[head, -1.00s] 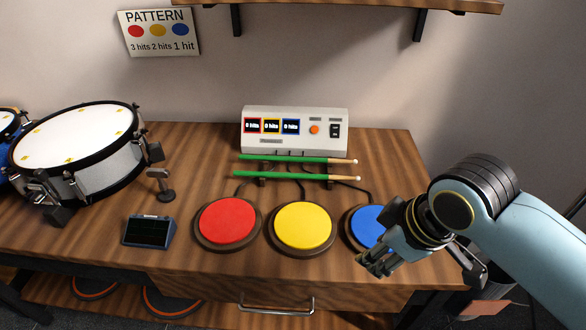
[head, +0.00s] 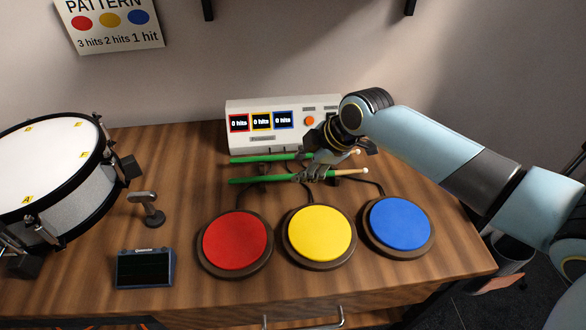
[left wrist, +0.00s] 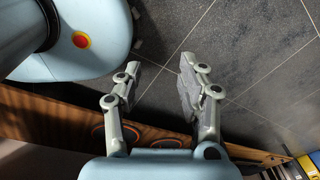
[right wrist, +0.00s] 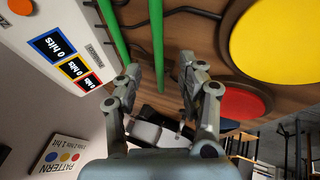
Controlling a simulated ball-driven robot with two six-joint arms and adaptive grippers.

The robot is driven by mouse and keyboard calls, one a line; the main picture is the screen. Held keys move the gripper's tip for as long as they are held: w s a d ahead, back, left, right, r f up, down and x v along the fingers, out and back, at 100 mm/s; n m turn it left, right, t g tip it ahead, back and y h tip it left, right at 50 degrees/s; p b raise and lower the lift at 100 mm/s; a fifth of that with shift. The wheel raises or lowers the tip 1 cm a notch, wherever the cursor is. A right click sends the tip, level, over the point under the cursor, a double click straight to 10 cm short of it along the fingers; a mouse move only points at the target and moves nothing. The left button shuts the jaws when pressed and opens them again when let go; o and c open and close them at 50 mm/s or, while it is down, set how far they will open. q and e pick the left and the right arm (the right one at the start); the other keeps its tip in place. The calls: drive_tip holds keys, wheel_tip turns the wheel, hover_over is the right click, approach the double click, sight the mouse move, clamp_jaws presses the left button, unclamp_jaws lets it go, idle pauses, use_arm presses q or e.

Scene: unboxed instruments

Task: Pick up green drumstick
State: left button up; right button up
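Two green drumsticks with pale wooden tips lie side by side in front of the white counter box: the far one (head: 262,158) and the near one (head: 262,179). My right gripper (head: 318,172) is over their right part and hides some of both. In the right wrist view its fingers (right wrist: 160,72) are apart, with the near drumstick (right wrist: 157,35) showing between them and the far drumstick (right wrist: 114,32) outside the left finger. I cannot tell whether a finger touches a stick. My left gripper (left wrist: 155,85) is open and empty over the floor, outside the head view.
The white counter box (head: 265,107) stands behind the sticks. Red (head: 235,241), yellow (head: 322,232) and blue (head: 400,223) pads lie in front. A small dark device (head: 145,268), a little stand (head: 147,208) and a drum (head: 50,175) are at left.

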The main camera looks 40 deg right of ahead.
sight(291, 176)
drive_tip(key=shift+w+f, duration=0.25)
drive_tip(key=shift+f, duration=0.05)
drive_tip(key=x, duration=0.5)
drive_tip(key=shift+d+b, duration=0.1)
drive_tip(key=shift+b, duration=0.25)
drive_tip(key=shift+c, duration=2.7)
use_arm(q)
drive_tip(key=shift+w+f, duration=0.35)
drive_tip(key=shift+w, duration=0.2)
use_arm(e)
clamp_jaws()
